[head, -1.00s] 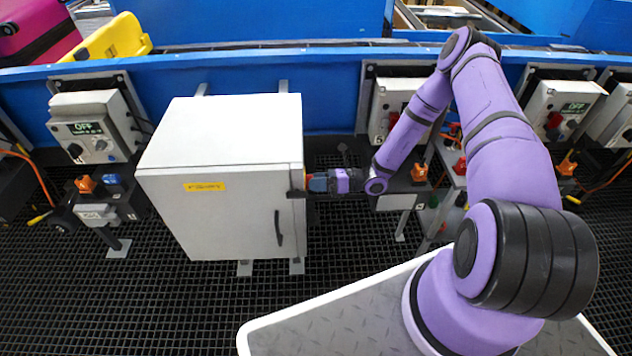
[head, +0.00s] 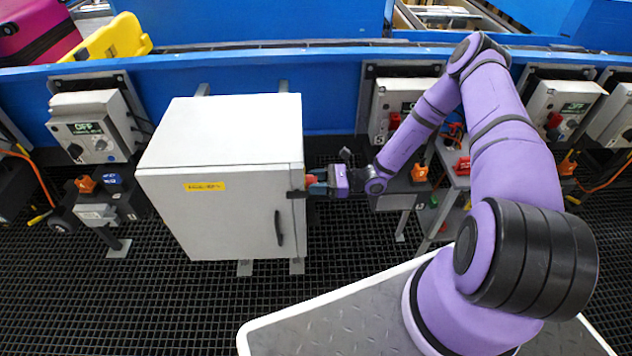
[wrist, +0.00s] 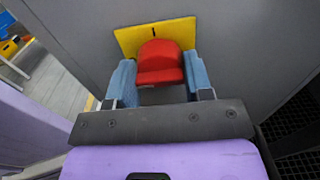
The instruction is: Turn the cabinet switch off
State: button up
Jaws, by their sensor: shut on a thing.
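The white cabinet (head: 220,215) stands on the black grating with its door shut. On its right side is the switch, a red knob (wrist: 160,58) on a yellow plate (wrist: 128,40) in the wrist view. A short black mark shows on the plate above the knob. My gripper (wrist: 160,78) has its blue fingers shut on the red knob, one on each side. In the head view my gripper (head: 317,186) meets the cabinet's right side, and only a bit of the red knob (head: 310,180) shows. The knob's front is partly hidden by the fingers.
The cabinet door has a dark handle (head: 279,228) and a yellow label (head: 205,186). Grey control boxes stand along the blue conveyor wall, one at left (head: 93,125) with a display reading OFF. Another box (head: 402,100) stands behind my arm. Open grating lies in front of the cabinet.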

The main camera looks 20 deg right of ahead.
dwell(0.3)
jog(key=o, duration=0.9)
jog(key=v, duration=1.1)
jog(key=shift+a, duration=0.1)
